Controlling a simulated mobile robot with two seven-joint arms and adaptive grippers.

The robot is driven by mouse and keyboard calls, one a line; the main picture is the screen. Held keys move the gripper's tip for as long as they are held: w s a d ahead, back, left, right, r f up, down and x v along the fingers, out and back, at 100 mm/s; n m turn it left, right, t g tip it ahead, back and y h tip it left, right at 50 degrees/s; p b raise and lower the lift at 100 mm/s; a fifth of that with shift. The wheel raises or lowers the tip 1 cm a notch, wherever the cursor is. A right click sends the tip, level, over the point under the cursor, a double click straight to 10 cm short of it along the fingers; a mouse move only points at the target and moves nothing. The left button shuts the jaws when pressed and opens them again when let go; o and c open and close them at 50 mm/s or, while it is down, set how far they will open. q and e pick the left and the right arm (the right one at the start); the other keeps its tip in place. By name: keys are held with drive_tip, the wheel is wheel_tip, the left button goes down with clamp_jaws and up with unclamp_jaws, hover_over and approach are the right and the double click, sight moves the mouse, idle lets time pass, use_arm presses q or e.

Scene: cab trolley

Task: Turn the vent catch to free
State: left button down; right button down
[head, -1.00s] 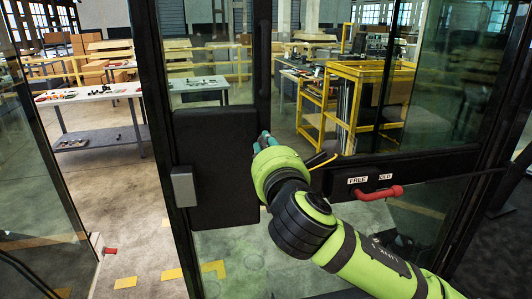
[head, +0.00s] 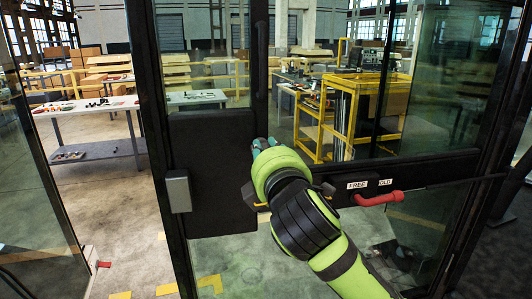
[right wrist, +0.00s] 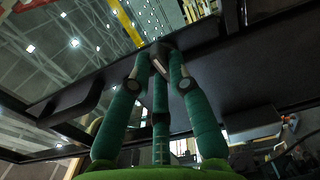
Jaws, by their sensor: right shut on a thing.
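A red handle (head: 378,198) sits on the black crossbar of the glazed door, below the labels FREE (head: 357,185) and a partly hidden one reading "OLD". It points right, and I take it for the vent catch. My right gripper (head: 262,145) is left of it, at the right edge of a black door panel (head: 212,170). In the right wrist view its teal fingers (right wrist: 160,65) converge on a small dark part (right wrist: 158,49), shut on it. The wrist hides most of the grip in the head view. My left gripper is not in view.
A grey block (head: 178,191) sits on the panel's left edge. A vertical black bar (head: 262,60) rises above my gripper. Glass panes stand on both sides. Beyond them are a work table (head: 90,107) and a yellow trolley (head: 350,90).

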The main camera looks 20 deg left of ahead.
drive_tip(key=shift+m, duration=0.6)
drive_tip(key=c, duration=1.1)
unclamp_jaws()
drive_tip(key=shift+c, duration=0.2)
drive_tip(key=v, duration=1.2)
drive_tip(key=shift+w, duration=0.1)
